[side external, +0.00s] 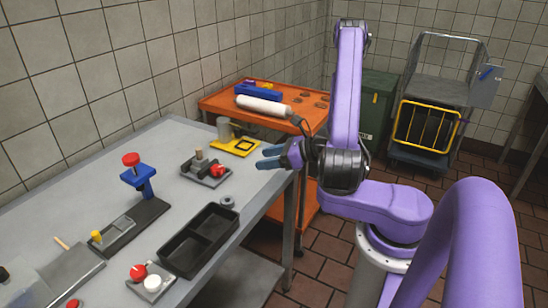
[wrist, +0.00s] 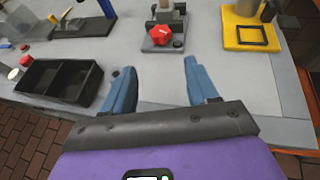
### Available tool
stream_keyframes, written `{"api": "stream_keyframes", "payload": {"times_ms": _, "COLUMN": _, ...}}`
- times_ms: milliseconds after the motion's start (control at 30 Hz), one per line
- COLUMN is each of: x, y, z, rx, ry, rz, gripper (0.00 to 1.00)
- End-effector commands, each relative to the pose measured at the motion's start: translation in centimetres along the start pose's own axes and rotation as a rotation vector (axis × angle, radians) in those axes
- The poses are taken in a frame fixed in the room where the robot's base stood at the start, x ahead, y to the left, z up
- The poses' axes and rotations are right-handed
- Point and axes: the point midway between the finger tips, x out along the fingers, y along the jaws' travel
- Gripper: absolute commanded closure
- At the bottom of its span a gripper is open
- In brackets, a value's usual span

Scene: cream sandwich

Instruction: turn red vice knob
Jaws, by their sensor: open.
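The red vice knob (side external: 218,171) sits on the right front of a small dark grey vice (side external: 199,179) on the grey table. In the wrist view the red knob (wrist: 164,36) faces me at the front of the vice (wrist: 163,15), near the top middle. My gripper (side external: 268,157) is open and empty to the right of the vice, at the table's edge. In the wrist view its two blue fingers (wrist: 157,70) are spread wide, with bare table between them. The knob lies beyond the fingertips, apart from them.
A yellow fixture (side external: 234,147) stands behind the vice. A black divided tray (side external: 199,240), a small grey ring (side external: 227,202) and a blue press with a red top (side external: 138,177) are on the table. An orange cart (side external: 215,101) is behind. Table between gripper and vice is clear.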

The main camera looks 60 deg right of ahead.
Motion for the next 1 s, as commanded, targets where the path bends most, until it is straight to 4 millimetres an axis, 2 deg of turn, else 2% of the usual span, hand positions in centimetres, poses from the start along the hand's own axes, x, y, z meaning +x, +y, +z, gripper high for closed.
{"api": "stream_keyframes", "payload": {"times_ms": 300, "x": -1.6, "y": 0.0, "z": 0.0, "rx": 0.000, "ry": 0.002, "rz": -0.001, "gripper": 0.42}}
{"api": "stream_keyframes", "payload": {"times_ms": 733, "x": -1.5, "y": 0.3, "z": 0.1, "rx": -0.012, "ry": 0.002, "rz": 0.016, "gripper": 0.42}}
{"api": "stream_keyframes", "payload": {"times_ms": 867, "x": -0.6, "y": 1.4, "z": 1.0, "rx": -0.073, "ry": 0.003, "rz": 0.100, "gripper": 0.42}}
{"api": "stream_keyframes", "payload": {"times_ms": 1000, "x": 0.6, "y": 3.7, "z": 2.4, "rx": -0.192, "ry": 0.007, "rz": 0.261, "gripper": 0.42}}
